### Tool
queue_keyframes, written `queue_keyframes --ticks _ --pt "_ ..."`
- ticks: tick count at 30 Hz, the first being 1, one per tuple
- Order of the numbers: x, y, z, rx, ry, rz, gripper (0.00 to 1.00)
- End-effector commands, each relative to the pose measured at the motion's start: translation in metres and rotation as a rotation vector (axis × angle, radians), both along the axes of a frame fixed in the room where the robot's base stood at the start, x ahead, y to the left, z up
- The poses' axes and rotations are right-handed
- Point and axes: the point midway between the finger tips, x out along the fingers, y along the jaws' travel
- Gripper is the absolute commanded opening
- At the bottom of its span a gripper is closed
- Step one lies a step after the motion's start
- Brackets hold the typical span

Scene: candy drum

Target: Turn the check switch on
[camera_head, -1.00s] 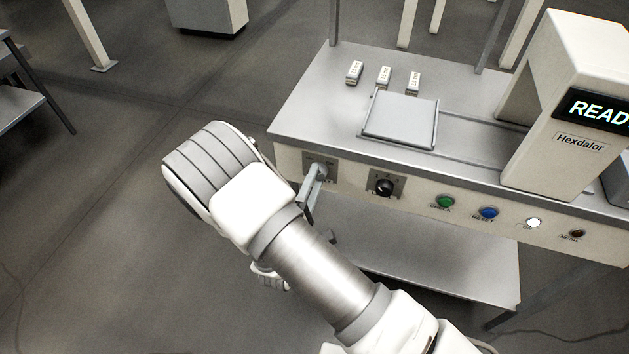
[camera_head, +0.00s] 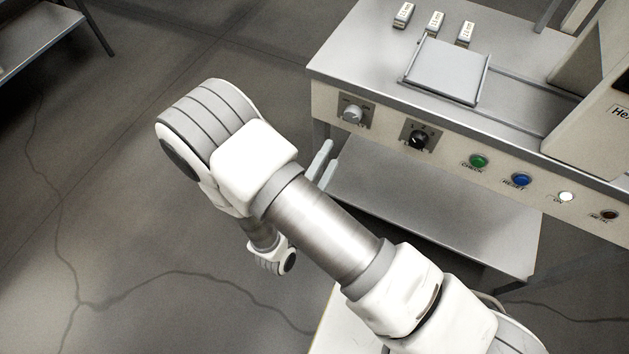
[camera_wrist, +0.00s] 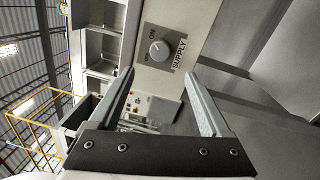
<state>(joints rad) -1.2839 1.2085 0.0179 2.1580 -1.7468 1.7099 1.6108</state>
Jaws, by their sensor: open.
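The machine's front panel shows in the head view, with a green button labelled CHECK (camera_head: 478,160) near its middle. At the panel's left end is a grey rotary knob (camera_head: 352,113); the wrist view shows this knob (camera_wrist: 159,50) with the words ON and SUPPLY beside it. Its exact setting is hard to read. A black rotary knob (camera_head: 418,140) sits between it and the green button. My gripper (camera_head: 327,153) is open and empty, below and apart from the panel's left end. In the wrist view its two fingers (camera_wrist: 161,73) stand apart, with the grey knob beyond the gap.
Right of the green button are a blue RESET button (camera_head: 521,180), a white lamp (camera_head: 566,197) and a dark red lamp (camera_head: 609,215). A tray (camera_head: 447,70) and several small labelled blocks (camera_head: 435,21) rest on the machine top. A lower shelf (camera_head: 430,205) lies under the panel.

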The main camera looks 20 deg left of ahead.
Motion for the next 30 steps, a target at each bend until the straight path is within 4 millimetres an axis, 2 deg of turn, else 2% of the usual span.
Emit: queue_keyframes --ticks 1,6,12,30 --pt "-0.013 0.002 -0.001 -0.002 0.002 0.005 0.81" --pt "-0.044 0.004 -0.004 -0.001 0.001 0.002 0.81" --pt "-0.063 0.005 -0.005 0.0 0.0 0.0 0.81" --pt "-0.066 0.005 -0.005 0.0 0.0 -0.001 0.81"
